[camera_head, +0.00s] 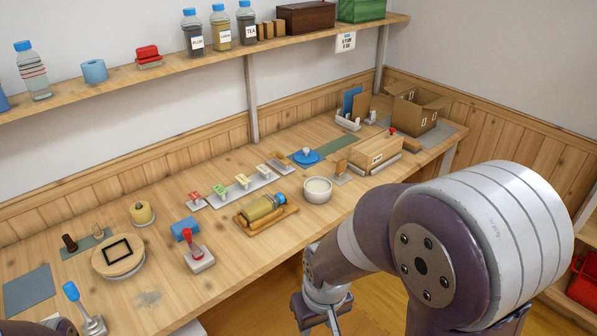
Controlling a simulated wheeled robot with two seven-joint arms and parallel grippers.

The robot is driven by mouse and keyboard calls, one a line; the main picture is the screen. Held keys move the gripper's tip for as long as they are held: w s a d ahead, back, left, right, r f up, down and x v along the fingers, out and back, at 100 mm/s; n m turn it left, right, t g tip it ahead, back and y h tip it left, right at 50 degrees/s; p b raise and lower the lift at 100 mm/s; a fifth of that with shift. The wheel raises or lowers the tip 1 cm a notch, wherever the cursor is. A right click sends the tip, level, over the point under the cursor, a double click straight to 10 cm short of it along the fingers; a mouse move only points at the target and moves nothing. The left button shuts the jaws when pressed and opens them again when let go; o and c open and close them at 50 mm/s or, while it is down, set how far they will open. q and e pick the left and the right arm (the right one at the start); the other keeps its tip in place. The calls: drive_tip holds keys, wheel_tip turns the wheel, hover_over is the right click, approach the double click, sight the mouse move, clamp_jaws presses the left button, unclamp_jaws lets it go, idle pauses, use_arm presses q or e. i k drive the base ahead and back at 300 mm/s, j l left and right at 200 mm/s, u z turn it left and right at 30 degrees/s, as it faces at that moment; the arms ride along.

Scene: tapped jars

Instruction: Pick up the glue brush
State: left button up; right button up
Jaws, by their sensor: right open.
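No thing in view is plainly a glue brush. An upright blue-topped tool (72,292) on a grey metal base stands at the table's lower left. A red-handled tool (193,240) stands on a pale block near the table's front. I cannot tell whether either is the brush. A white bowl (317,190) with pale contents sits near the front edge, at mid table. My right gripper (319,321) is open, low in front of the table edge and apart from everything on the table. My left gripper does not show.
The wooden table (150,298) runs along the wall. A shelf (160,68) with bottles hangs above.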

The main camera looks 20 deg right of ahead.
sight(341, 170)
drive_tip(key=i+l+u, duration=0.15)
drive_tip(key=l+u, duration=0.25)
drive_tip(key=i+l+u, duration=0.1)
drive_tip(key=l+u, duration=1.15)
drive_tip(key=k+l, duration=0.1)
drive_tip(key=l, duration=0.55)
drive_tip(key=k+l, duration=0.1)
drive_tip(key=l, duration=0.55)
drive_tip(key=k+l, duration=0.1)
drive_tip(key=l, duration=1.15)
drive_tip(key=k, duration=0.05)
